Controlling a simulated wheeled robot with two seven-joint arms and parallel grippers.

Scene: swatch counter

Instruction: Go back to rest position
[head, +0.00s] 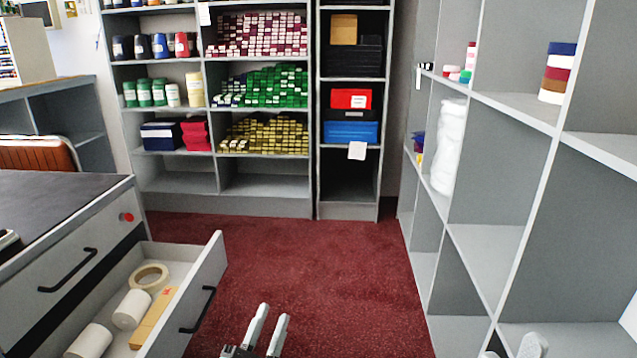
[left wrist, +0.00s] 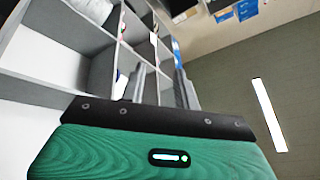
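My left gripper (head: 265,318) is at the bottom middle of the head view, above the red carpet. Its two pale fingers stand apart with nothing between them. In the left wrist view, the same gripper (left wrist: 160,85) points up toward the shelves and ceiling, with an empty gap between its fingers. My right gripper (head: 514,347) only just shows at the bottom right edge of the head view, in front of the right shelving. Its fingertips appear apart, and the rest of it is out of frame.
An open drawer (head: 216,262) juts out at the left, holding tape, white rolls and a tan box. It belongs to a dark-topped counter (head: 60,190). Grey shelving (head: 535,215) stands close on the right. Stocked shelves (head: 262,184) line the back. The carpet (head: 330,265) between is clear.

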